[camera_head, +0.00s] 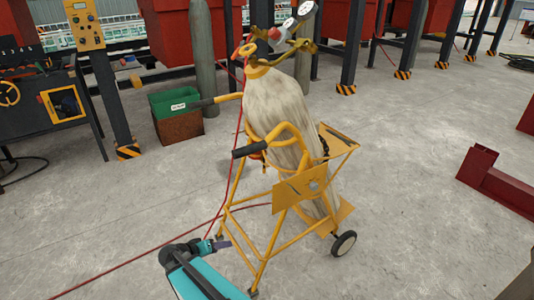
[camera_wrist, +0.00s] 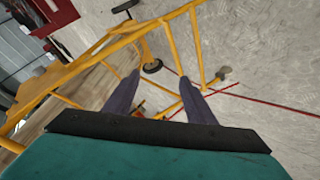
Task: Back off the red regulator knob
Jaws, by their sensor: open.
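The red regulator knob (camera_head: 275,34) is small in the head view, by the pale gauges (camera_head: 291,23) at the top of a worn cream gas cylinder (camera_head: 272,100). The cylinder leans back in a yellow trolley (camera_head: 284,235). My gripper (camera_head: 222,240) is low at the trolley's front left, well below the knob and apart from it. In the wrist view its two dark fingers (camera_wrist: 160,92) are spread with nothing held between them. Yellow trolley tubes (camera_wrist: 172,50) show beyond the fingers. The knob does not show in the wrist view.
A red hose (camera_head: 140,258) runs across the floor to the trolley. The trolley's black-gripped handles (camera_head: 250,149) stick out to the left. A green bin (camera_head: 174,103) and a grey cylinder (camera_head: 203,60) stand behind. A red steel beam (camera_head: 496,185) lies right; floor between is clear.

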